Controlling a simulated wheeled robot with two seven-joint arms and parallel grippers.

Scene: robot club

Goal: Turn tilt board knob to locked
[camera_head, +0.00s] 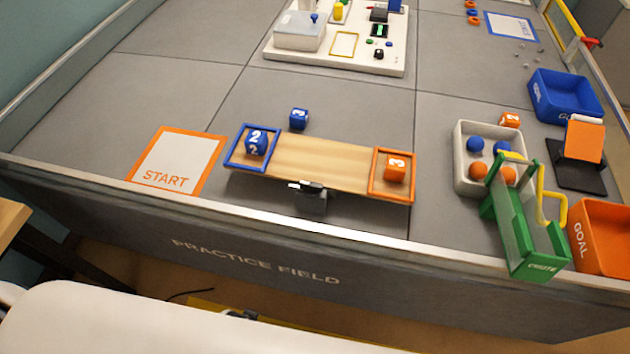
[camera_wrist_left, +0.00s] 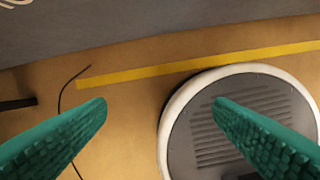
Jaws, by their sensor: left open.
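The tilt board (camera_head: 315,163) is a wooden plank with a blue-framed square at its left end and an orange-framed square at its right end. A blue cube (camera_head: 256,142) sits in the blue frame and an orange cube (camera_head: 395,169) in the orange frame. The knob (camera_head: 307,187) is at the front of the dark pivot under the middle of the plank; its setting is too small to read. In the left wrist view my left gripper (camera_wrist_left: 160,103) is open and empty over the floor, away from the board. Neither gripper shows in the head view.
The field's front wall (camera_head: 260,262) stands before the board. A loose blue cube (camera_head: 299,118) lies behind the plank. At right are a white tray (camera_head: 460,180) with balls, a green chute (camera_head: 515,225) and an orange goal bin (camera_head: 603,235). The start mat (camera_head: 178,162) lies left.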

